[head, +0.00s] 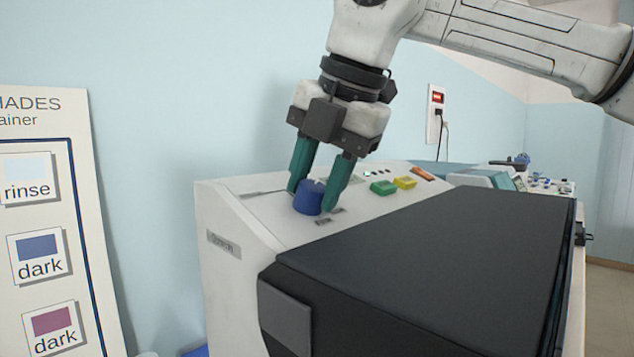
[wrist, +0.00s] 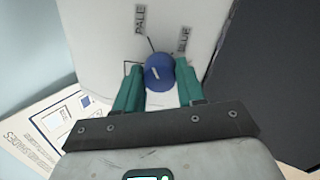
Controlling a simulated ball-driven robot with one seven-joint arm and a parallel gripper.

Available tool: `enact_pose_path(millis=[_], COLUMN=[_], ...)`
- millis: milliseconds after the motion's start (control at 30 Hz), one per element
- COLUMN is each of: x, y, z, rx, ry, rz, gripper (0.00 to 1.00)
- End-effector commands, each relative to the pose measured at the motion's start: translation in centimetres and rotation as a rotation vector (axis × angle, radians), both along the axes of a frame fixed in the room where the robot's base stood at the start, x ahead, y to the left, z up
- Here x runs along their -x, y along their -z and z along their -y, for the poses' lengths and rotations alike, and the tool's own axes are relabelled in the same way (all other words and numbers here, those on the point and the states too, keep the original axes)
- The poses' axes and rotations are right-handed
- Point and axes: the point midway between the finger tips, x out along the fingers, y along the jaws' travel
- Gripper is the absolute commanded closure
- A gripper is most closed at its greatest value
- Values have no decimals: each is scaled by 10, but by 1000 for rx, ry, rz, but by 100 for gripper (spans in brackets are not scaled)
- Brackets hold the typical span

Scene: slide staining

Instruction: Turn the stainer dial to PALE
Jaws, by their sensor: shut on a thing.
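The stainer's blue dial (head: 308,198) stands on the white top panel of the stainer (head: 225,235). My gripper (head: 312,190) comes down from above, its two green fingers shut on the sides of the dial. In the wrist view the round dial (wrist: 160,74) sits between the fingertips and bears a short white mark, which seems to slant toward the upper left. The label PALE (wrist: 140,20) is printed beyond the dial on the upper left, and BLUE (wrist: 184,40) on the upper right. Lines run from the labels toward the dial. Other markings around it are partly hidden by the fingers.
A green button (head: 383,187) and a yellow button (head: 404,183) lie right of the dial. A large black cover (head: 430,255) fills the stainer's right side. A shades chart (head: 90,240) stands at the left. A wall socket (head: 436,112) with a cord is behind.

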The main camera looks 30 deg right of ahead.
Motion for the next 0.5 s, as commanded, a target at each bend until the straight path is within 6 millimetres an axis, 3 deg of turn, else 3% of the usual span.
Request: enact_pose_path(millis=[233,267,500], x=[-1,-1,0], y=[-1,-1,-1], z=[0,0,0], rx=[-1,-1,0], ry=[1,1,0], rz=[3,3,2], gripper=[92,60,37])
